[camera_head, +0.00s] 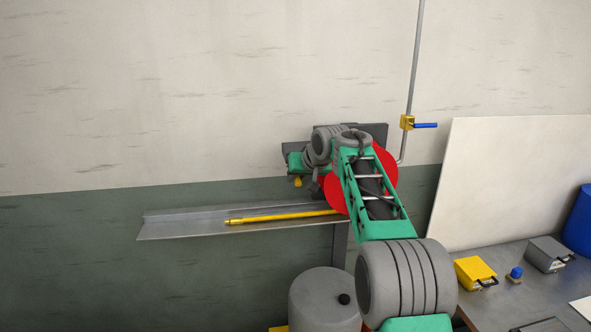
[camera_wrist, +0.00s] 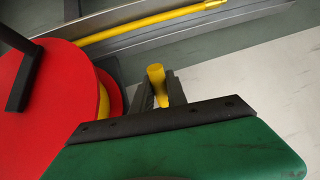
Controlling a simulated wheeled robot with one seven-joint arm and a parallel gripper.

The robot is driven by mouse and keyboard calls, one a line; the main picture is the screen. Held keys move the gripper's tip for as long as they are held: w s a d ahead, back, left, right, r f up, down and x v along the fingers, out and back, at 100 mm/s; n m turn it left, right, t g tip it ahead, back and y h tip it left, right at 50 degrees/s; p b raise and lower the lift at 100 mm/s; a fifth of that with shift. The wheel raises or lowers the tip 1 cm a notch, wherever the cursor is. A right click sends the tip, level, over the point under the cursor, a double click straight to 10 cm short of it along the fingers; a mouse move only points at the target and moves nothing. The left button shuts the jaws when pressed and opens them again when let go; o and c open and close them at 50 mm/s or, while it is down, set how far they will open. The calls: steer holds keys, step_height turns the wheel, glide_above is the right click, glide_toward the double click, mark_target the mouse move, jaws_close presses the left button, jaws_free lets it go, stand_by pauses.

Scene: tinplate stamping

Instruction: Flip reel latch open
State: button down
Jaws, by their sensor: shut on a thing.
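The red reel (camera_head: 388,168) is on a dark wall bracket, mostly hidden behind my arm in the head view. In the wrist view the reel (camera_wrist: 35,110) fills the left side, with a black bar (camera_wrist: 22,78) across its face and a yellow core beside it. My gripper (camera_wrist: 160,92) is shut on a short yellow cylindrical grip (camera_wrist: 156,74), probably the latch handle; its end sticks out between the two dark fingers. In the head view this yellow grip (camera_head: 298,183) shows just below my gripper. Its link to the reel is hidden, so I cannot tell the latch's position.
A yellow rod (camera_head: 275,218) lies along a metal trough (camera_head: 185,227) below the reel. A wall pipe (camera_head: 415,60) carries a valve with a blue lever (camera_head: 426,125). A grey drum (camera_head: 322,300) stands below. A bench at right holds a yellow box (camera_head: 474,272) and a grey box (camera_head: 547,254).

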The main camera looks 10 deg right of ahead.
steer(key=shift+s+r+g, duration=0.15)
steer(key=shift+r+g, duration=0.1)
steer(key=shift+g, duration=0.45)
steer(key=shift+r, duration=0.1)
steer(key=c, duration=1.3)
jaws_free()
steer(key=v, duration=0.7)
steer(key=shift+s+r, duration=0.25)
steer(key=shift+r, duration=0.05)
steer(key=shift+c, duration=0.5)
